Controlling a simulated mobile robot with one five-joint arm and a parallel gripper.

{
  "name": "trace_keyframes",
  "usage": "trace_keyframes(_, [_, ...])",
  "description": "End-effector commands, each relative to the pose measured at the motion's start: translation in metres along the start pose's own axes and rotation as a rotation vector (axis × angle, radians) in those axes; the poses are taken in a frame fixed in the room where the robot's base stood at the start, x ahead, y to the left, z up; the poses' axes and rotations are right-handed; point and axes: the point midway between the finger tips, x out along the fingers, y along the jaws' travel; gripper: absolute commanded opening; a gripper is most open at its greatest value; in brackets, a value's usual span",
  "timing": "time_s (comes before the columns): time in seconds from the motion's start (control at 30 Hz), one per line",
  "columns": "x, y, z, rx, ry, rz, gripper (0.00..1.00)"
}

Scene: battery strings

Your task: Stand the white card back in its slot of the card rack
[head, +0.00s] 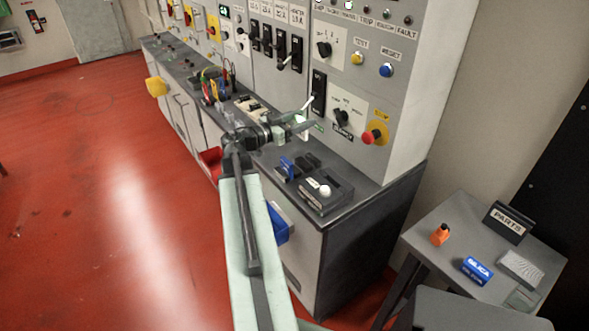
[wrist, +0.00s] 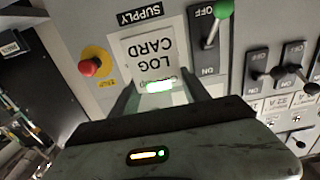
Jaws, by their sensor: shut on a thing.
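The white card (wrist: 148,58), lettered LOG CARD, is between the two fingers of my gripper (wrist: 162,92) in the wrist view, appearing upside down in front of the grey panel. A bright green-white strip shows at its near edge. In the head view my gripper (head: 300,128) holds the card (head: 301,127) above the counter, near the panel face; the card is partly hidden there by the fingers. Upright coloured pieces (head: 216,88) stand on the counter beyond the gripper. I cannot tell for certain which counter item is the card rack.
A red stop button (head: 368,137) and black switch (head: 318,92) project from the panel close to the gripper. A side table (head: 455,240) at right holds small items. The red floor at left is open.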

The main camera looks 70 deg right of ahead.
Motion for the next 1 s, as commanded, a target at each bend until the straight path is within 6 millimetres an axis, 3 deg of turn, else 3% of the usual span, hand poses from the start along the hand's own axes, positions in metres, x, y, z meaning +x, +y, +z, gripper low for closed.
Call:
trace_keyframes(0.03, [-0.001,-0.002,0.016,0.0,0.0,-0.002,0.07])
trace_keyframes(0.17, [-0.004,-0.006,0.046,-0.002,0.0,-0.005,0.07])
trace_keyframes(0.37, [-0.006,-0.008,0.05,-0.003,0.0,-0.008,0.07])
trace_keyframes(0.67, [-0.008,-0.009,0.108,-0.002,0.0,-0.01,0.07])
trace_keyframes(0.87, [-0.008,-0.009,0.11,-0.002,0.0,-0.01,0.07])
trace_keyframes(1.0, [-0.008,-0.009,0.131,-0.002,0.0,-0.011,0.07])
